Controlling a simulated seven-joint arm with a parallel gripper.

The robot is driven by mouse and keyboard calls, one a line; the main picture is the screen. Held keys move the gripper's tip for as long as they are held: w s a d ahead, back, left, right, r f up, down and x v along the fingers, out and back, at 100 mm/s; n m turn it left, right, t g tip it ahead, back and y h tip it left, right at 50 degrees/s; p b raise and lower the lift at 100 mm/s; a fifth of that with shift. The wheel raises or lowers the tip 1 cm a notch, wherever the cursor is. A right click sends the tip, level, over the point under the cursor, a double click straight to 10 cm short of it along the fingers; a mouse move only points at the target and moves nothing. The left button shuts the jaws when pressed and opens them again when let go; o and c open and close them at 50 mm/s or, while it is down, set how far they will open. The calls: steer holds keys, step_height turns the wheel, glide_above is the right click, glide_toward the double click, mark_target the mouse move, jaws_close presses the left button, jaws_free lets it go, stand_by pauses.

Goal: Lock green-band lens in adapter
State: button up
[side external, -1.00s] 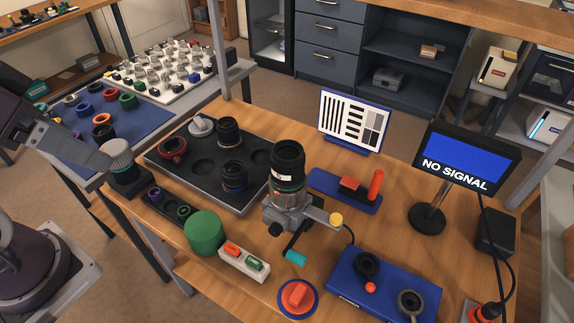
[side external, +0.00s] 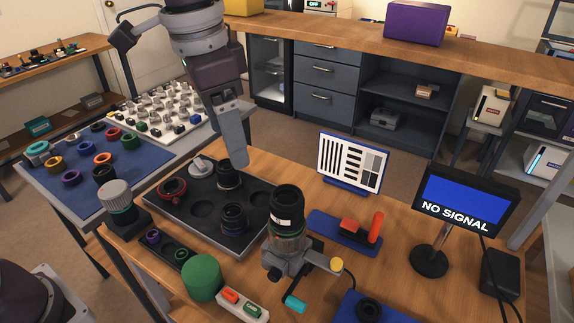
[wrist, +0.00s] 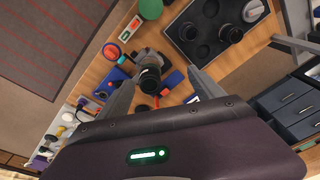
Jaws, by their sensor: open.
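The green-band lens (side external: 287,205) is a tall black barrel with a white mark and a green band low down. It stands upright on the grey adapter (side external: 284,257) at the table's middle. I cannot tell whether it is locked. The adapter has a side arm with a yellow knob (side external: 336,264) and a lever with a teal grip (side external: 295,303). My gripper (side external: 236,155) is above the rear of the lens tray, up and left of the lens, and not touching it. In the wrist view the open fingers (wrist: 163,73) are empty, with the lens (wrist: 150,79) visible between and beyond them.
A black tray (side external: 203,240) with lenses lies left of the adapter. A green cylinder (side external: 202,277) and a white two-button box (side external: 243,304) stand in front. Right are a blue stand with a red handle (side external: 375,226), a test chart (side external: 352,160) and a "NO SIGNAL" monitor (side external: 468,200).

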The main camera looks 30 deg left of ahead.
steer(key=m+g, duration=0.2)
glide_above(287, 194)
step_height(287, 194, down, 6)
steer(key=shift+s+r, duration=0.1)
step_height(287, 194, down, 7)
steer(key=shift+f, duration=0.15)
jaws_close()
steer(key=m, duration=0.5)
steer(key=shift+m, duration=0.4)
steer(key=shift+m, duration=1.7)
jaws_free()
